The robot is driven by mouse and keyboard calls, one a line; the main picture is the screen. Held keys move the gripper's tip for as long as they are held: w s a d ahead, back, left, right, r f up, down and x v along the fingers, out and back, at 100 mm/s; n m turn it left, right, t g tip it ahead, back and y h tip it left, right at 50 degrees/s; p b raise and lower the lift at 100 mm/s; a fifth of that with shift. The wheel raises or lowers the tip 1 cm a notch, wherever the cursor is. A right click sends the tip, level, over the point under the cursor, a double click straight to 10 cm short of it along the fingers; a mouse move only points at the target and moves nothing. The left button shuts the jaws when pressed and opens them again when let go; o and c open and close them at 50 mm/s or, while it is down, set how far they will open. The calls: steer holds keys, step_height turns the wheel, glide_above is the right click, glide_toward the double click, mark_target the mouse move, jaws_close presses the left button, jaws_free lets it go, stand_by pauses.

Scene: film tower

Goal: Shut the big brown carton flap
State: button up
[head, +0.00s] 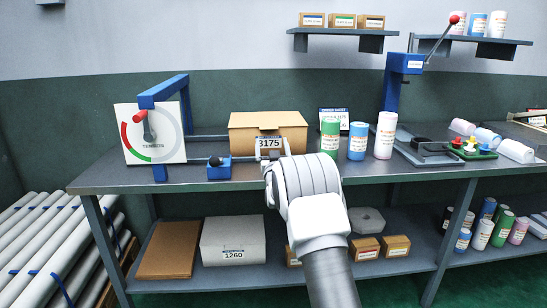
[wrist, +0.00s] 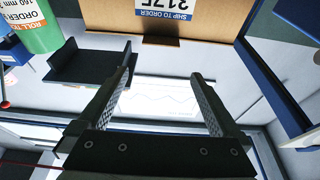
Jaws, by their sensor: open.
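The big brown carton (head: 268,132) stands on the grey bench, with a white label reading 3175 on its front. Its top surface looks lighter than its front; I cannot tell how far its flap stands open. In the wrist view the carton (wrist: 215,22) fills the top, with its label upside down. My gripper (wrist: 160,75) is open, with nothing between its two fingers. In the head view my arm reaches up to the carton's front, and my wrist hides part of its lower right.
A tension dial (head: 150,134) in a blue frame stands left of the carton. Green (head: 330,137), blue (head: 357,140) and white (head: 386,135) canisters stand close to its right. A blue block (head: 219,169) sits at the bench's front edge. A shelf with boxes lies below.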

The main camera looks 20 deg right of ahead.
steer(key=v, duration=0.6)
steer(key=shift+s+p, duration=0.2)
steer(key=shift+p, duration=0.1)
steer(key=s+a+r+g+y, duration=0.1)
steer(key=s+a+r+g, duration=0.15)
steer(key=s, duration=0.25)
steer(key=s+a+r+n+g+y, duration=0.1)
steer(key=s+a+r+g, duration=0.15)
steer(key=s, duration=0.35)
steer(key=s+a+r+g+y, duration=0.1)
steer(key=s+r+g, duration=0.15)
steer(key=s, duration=0.25)
steer(key=s+a+f+g, duration=0.2)
steer(key=s+g, duration=0.1)
steer(key=s, duration=0.9)
steer(key=s+a+f+n+g+y, duration=0.1)
steer(key=s+f+g, duration=0.1)
steer(key=s, duration=0.9)
steer(key=s+a+f+g, duration=0.2)
steer(key=s+f+g, duration=0.1)
steer(key=s, duration=0.9)
step_height(320, 180, up, 21)
steer(key=w+p, duration=0.1)
steer(key=p, duration=2)
steer(key=shift+r, duration=0.2)
steer(key=shift+d, duration=0.15)
